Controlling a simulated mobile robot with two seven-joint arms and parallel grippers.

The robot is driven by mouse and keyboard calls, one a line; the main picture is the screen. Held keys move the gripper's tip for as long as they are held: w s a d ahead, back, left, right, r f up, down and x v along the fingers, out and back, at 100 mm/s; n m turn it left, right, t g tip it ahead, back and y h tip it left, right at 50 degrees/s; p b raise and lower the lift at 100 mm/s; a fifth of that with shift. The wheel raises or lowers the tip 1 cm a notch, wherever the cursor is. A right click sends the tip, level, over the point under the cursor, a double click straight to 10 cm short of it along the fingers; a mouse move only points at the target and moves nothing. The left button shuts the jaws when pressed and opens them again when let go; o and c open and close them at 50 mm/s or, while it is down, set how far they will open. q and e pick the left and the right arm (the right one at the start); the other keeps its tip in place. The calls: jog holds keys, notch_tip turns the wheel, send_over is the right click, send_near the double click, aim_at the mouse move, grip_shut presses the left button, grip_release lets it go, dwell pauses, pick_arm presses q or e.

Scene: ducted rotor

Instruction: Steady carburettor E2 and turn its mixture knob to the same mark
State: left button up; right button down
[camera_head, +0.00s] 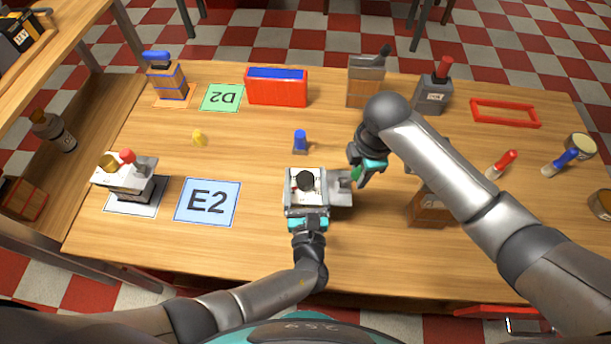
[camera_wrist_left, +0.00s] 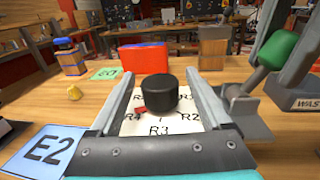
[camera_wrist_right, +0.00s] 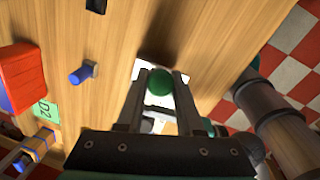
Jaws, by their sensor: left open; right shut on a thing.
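The carburettor (camera_head: 305,186) stands mid-table, with a white dial top and a black knob (camera_wrist_left: 158,93). In the left wrist view, a red pointer (camera_wrist_left: 140,109) sticks out at the knob's left, near the R4 mark; R3 and R2 also show. My left gripper (camera_head: 308,216) is open at the carburettor's near side, its fingers along both sides of the dial. My right gripper (camera_head: 366,165) is shut on a green handle (camera_wrist_right: 159,83) just right of the carburettor. In the left wrist view the green handle (camera_wrist_left: 278,50) tops a grey lever.
The blue E2 mat (camera_head: 207,202) is empty to the left. A device with red and yellow knobs (camera_head: 125,174) stands further left. A blue peg (camera_head: 300,142) stands behind the carburettor. A wooden waste box (camera_head: 430,212) is at right, partly behind my right arm.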

aim_at(305, 187)
pick_arm(q)
jog(key=s, duration=0.7)
jog(key=shift+s+d, duration=0.25)
jog(key=shift+d, duration=0.05)
